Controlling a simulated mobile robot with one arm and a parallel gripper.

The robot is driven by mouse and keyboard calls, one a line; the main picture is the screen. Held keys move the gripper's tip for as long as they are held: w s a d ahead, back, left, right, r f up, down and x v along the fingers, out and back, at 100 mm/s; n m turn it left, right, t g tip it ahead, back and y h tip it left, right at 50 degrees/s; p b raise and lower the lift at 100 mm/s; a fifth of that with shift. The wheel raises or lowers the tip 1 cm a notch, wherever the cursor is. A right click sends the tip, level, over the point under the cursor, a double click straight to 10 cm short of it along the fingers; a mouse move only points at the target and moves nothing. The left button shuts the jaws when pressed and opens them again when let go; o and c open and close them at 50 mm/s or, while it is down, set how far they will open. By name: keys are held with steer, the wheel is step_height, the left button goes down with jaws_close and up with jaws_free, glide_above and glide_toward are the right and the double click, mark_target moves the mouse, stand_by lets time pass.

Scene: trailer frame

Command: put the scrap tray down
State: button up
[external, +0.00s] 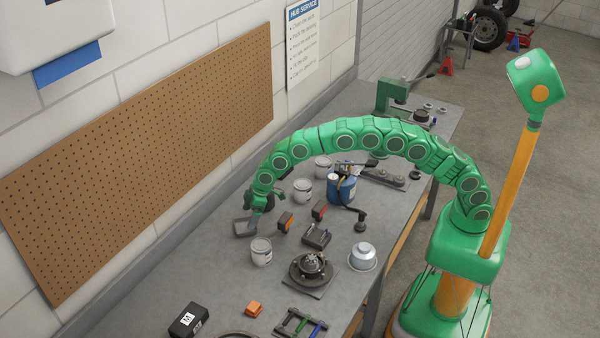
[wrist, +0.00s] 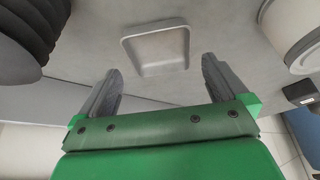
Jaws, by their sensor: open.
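The scrap tray (external: 242,229) is a small shallow grey tray near the wall side of the workbench. In the wrist view the tray (wrist: 158,54) appears empty and seems to rest on the grey bench top. My gripper (external: 256,210) is low over the bench, beside the tray. In the wrist view my gripper (wrist: 160,66) has its two grey fingers spread wide, with the tray ahead between the tips. Neither finger visibly touches the tray. The arm partly hides the gripper in the external view.
A white can (external: 261,252) stands just in front of the tray, and another can (external: 302,190) stands behind it to the right. Orange-ended blocks (external: 285,222), a blue canister (external: 342,188) and a hub (external: 312,268) crowd the bench. The pegboard wall (external: 150,150) is close on the left.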

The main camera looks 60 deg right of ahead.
steer(key=v, duration=0.7)
steer(key=shift+r, duration=0.3)
steer(key=shift+d, duration=0.1)
steer(key=s+d+r+m+g+h, duration=0.1)
steer(key=s+d+r, duration=0.3)
steer(key=s+d, duration=0.4)
steer(key=s+d+r+m, duration=0.2)
steer(key=s+d+r, duration=0.25)
steer(key=d, duration=0.45)
steer(key=s+d+r+m+g+h, duration=0.1)
steer(key=s+d+r, duration=0.2)
steer(key=s+d, duration=0.55)
steer(key=s+d+m+g, duration=0.1)
steer(key=s+d, duration=0.4)
steer(key=s, duration=0.6)
steer(key=s+d+m+g, duration=0.1)
steer(key=s+d+m, duration=0.1)
steer(key=s+d, duration=0.4)
steer(key=s+d+m+g+h, duration=0.1)
steer(key=s+d, duration=0.4)
steer(key=s, duration=1.2)
steer(key=shift+d+f+m, duration=0.2)
steer(key=shift+f+m, duration=0.25)
steer(key=shift+m, duration=0.05)
